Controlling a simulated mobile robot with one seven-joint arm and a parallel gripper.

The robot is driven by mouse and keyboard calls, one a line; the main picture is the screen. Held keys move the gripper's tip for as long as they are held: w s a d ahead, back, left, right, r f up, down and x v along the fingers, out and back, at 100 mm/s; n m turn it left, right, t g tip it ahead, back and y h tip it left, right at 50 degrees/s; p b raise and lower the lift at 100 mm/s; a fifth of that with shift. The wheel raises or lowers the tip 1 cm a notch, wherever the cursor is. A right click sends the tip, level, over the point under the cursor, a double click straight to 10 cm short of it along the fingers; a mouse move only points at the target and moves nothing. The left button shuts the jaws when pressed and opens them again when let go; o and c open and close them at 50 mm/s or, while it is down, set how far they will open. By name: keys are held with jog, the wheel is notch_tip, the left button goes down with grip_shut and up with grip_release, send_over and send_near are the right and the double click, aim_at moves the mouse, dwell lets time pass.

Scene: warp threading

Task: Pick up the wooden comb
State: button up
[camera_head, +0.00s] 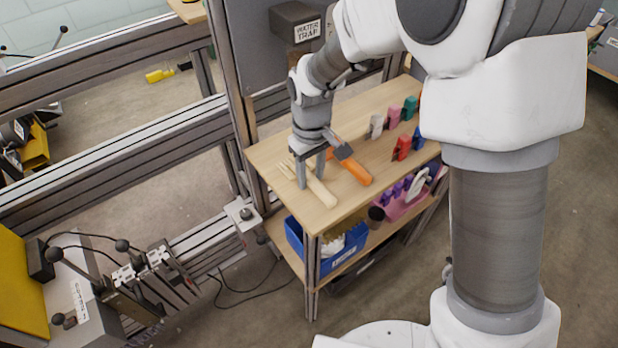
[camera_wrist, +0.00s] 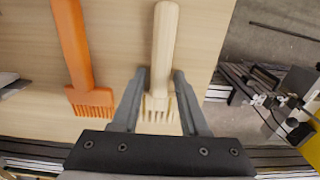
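The wooden comb (camera_head: 323,194) is pale and lies near the front left edge of the wooden table top. In the wrist view the wooden comb (camera_wrist: 164,48) has its handle pointing up the picture and its teeth towards my gripper's base. My gripper (camera_head: 311,178) is over the comb, pointing down. In the wrist view my gripper (camera_wrist: 161,74) is open, with one finger on each side of the comb and a narrow gap showing beside each. I cannot tell the exact height of the fingertips.
An orange comb (camera_wrist: 74,50) lies to the left in the wrist view; the orange comb (camera_head: 357,171) is right of my gripper in the head view. Several coloured clamps (camera_head: 402,146) stand farther back. A blue bin (camera_head: 347,244) is on the lower shelf. A metal frame (camera_head: 238,95) borders the table's left.

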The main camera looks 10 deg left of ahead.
grip_shut()
jog(key=shift+r, duration=0.1)
